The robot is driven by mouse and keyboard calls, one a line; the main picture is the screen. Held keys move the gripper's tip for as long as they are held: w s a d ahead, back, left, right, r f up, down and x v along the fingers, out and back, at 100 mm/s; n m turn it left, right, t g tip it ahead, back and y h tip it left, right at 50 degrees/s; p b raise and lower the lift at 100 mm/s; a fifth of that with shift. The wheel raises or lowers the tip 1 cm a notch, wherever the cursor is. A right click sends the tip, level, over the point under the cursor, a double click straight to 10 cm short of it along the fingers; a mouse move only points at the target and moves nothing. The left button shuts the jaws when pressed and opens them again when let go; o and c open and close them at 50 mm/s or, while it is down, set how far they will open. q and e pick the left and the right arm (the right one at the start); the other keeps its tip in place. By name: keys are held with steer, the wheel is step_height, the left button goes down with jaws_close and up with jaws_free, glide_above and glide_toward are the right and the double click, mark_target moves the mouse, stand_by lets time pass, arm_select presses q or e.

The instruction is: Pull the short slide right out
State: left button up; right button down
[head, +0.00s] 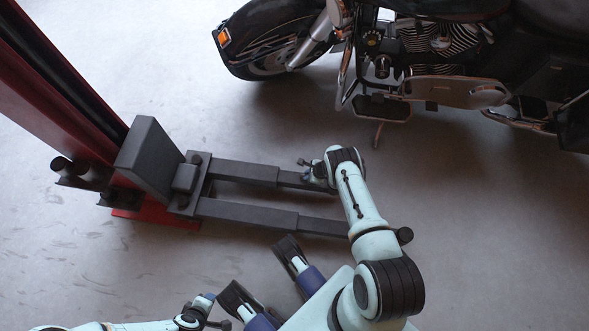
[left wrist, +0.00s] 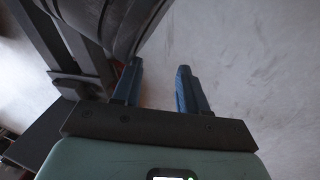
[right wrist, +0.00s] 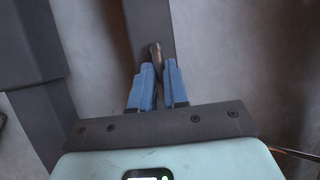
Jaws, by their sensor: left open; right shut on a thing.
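The lift's far arm (head: 245,172) runs right from the black carriage, with a narrower slide (head: 290,179) coming out of its end. My right gripper (head: 310,173) is over this slide. In the right wrist view, my right gripper (right wrist: 155,75) is shut on a thin dark peg (right wrist: 155,52) above the dark slide bar (right wrist: 150,20). The near arm (head: 248,212) has its own slide (head: 322,227), partly behind my right arm. I cannot tell the slides' full lengths. My left gripper (left wrist: 158,88) is open and empty above the floor.
A red lift column (head: 65,90) stands at the left, with the black carriage (head: 150,155) on it. Stub tubes (head: 75,172) stick out beside its base. A motorcycle (head: 430,60) stands across the back right. Floor between it and the lift arms is clear.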

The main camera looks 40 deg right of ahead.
steer(key=s+d, duration=0.4)
steer(key=s, duration=0.1)
steer(key=s+d, duration=0.2)
steer(key=s, duration=0.1)
steer(key=shift+d, duration=0.15)
arm_select(q)
steer(key=shift+w+r, duration=0.5)
steer(key=shift+w, duration=0.05)
arm_select(e)
steer(key=shift+s+d, duration=0.45)
steer(key=shift+s, duration=0.15)
steer(key=shift+f, duration=0.1)
steer(key=c, duration=1.1)
jaws_free()
steer(key=shift+d, duration=0.1)
arm_select(q)
steer(key=shift+d, duration=0.1)
arm_select(e)
steer(key=shift+w, duration=0.1)
